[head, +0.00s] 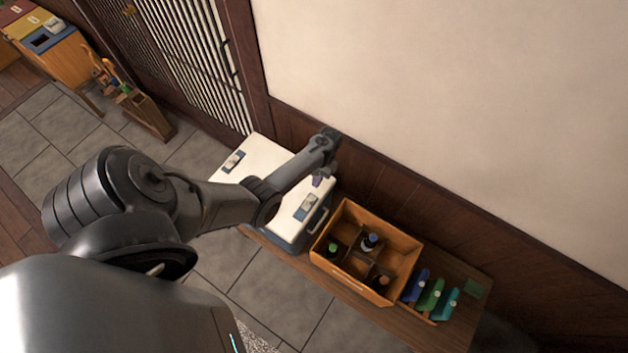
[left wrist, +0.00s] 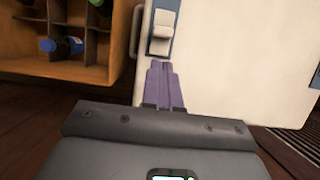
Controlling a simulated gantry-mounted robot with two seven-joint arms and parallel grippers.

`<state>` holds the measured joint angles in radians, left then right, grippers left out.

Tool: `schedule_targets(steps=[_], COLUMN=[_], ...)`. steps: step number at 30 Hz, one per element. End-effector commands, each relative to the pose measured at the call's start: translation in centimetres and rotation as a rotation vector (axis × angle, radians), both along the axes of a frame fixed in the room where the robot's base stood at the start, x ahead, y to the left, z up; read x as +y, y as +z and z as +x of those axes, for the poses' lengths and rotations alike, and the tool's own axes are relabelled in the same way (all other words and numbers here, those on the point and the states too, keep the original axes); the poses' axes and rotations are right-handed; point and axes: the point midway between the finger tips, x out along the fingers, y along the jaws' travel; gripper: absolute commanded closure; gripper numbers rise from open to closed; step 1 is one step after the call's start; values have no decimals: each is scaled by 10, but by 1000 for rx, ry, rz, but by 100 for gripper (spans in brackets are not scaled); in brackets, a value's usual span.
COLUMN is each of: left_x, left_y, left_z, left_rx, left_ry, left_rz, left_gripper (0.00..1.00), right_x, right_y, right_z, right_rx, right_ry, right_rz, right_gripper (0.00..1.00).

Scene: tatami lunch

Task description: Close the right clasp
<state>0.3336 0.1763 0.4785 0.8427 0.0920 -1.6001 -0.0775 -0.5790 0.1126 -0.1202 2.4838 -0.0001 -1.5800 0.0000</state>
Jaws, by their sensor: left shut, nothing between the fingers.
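A cooler box with a white lid (head: 262,158) and a blue-grey body stands on the wooden bench. Its right clasp (head: 308,206) is a pale lever on a blue-grey plate near the lid's right end; it also shows in the left wrist view (left wrist: 161,32). The left clasp (head: 232,161) sits at the lid's other end. I cannot tell whether the right clasp is fastened. My left gripper (head: 318,183) is over the right end of the lid. Its purple fingers (left wrist: 165,84) are shut and empty, with the tips just short of the right clasp. My arm hides the lid's middle. My right gripper is out of view.
A wooden crate (head: 327,225) with bottles in compartments stands close to the right of the cooler. Blue, green and teal items (head: 431,294) lie beyond it on the bench (head: 466,325). The wall (head: 440,110) rises close behind.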

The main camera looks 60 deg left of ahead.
Motion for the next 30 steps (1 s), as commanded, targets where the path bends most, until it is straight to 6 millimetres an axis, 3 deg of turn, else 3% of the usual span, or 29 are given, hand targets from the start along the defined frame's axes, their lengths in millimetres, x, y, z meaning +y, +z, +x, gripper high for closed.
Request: schedule_targets(steps=[1,3,9,30], left_x=[2,5,8,10], left_y=[16,25,43,45], left_z=[4,7,14,12], left_rx=[-1,-1,-1,7], left_ry=[0,0,0,0], left_rz=[0,0,0,1], left_gripper=[100,100,100,100], right_x=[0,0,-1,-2], right_y=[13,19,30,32], right_z=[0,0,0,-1], right_rx=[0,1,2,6], right_ry=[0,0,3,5], right_rz=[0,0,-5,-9], right_gripper=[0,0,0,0])
